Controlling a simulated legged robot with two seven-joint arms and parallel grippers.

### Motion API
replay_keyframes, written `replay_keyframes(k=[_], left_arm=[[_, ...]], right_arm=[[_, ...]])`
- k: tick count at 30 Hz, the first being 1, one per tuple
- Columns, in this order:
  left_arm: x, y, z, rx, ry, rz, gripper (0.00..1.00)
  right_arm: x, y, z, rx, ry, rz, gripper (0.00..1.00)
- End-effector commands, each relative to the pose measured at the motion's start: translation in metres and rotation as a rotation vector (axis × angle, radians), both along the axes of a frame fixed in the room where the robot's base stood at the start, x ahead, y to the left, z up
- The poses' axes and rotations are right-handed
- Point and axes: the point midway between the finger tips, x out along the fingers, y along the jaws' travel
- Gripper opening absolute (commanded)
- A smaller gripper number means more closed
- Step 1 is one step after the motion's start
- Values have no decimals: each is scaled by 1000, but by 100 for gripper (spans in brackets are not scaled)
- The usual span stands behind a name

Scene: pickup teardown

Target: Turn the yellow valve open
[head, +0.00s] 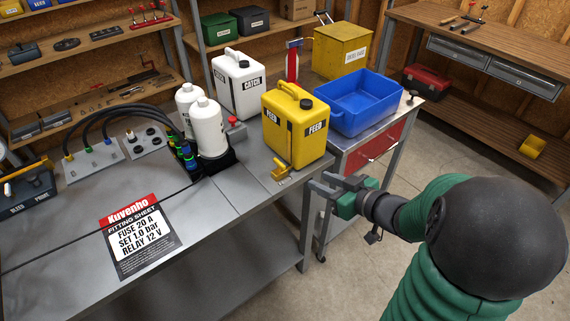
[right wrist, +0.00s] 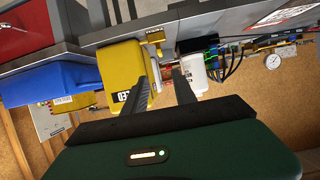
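The yellow valve (head: 281,170) sits at the bench's front edge, before the yellow FEED can (head: 297,128). Its handle's exact angle is too small to tell. My right gripper (head: 318,182) is a little to the right of the valve, off the bench edge and apart from it. In the right wrist view, its two dark fingers (right wrist: 162,80) are spread with nothing held between them. That view is upside down and shows the valve (right wrist: 155,37) above the fingers and the FEED can (right wrist: 124,75) behind them. My left gripper is not in view.
A blue bin (head: 370,105) stands on a cart with a red drawer (head: 375,147), right of the FEED can. White bottles (head: 207,130), a white CATCH can (head: 238,85) and black hoses (head: 120,112) stand left. A fitting sheet (head: 138,235) lies on the bench front. Floor right of the bench is open.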

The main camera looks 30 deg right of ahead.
Motion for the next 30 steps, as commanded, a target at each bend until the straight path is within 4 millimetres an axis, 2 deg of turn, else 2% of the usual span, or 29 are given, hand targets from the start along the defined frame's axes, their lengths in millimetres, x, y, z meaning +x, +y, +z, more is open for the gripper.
replay_keyframes(k=[5, 10, 12, 21, 25, 30], left_arm=[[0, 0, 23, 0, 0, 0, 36], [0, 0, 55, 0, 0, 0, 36], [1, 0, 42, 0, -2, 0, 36], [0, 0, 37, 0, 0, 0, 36], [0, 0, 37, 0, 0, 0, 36], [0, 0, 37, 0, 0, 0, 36]], right_arm=[[9, 1, 2, 8, 9, 11, 33], [25, 3, -4, 7, 11, 9, 33], [42, 5, -21, -1, 6, 12, 33], [115, 11, -50, -1, 4, 11, 33], [139, 12, -59, 0, 2, 10, 33], [154, 13, -64, -1, 1, 8, 33]])
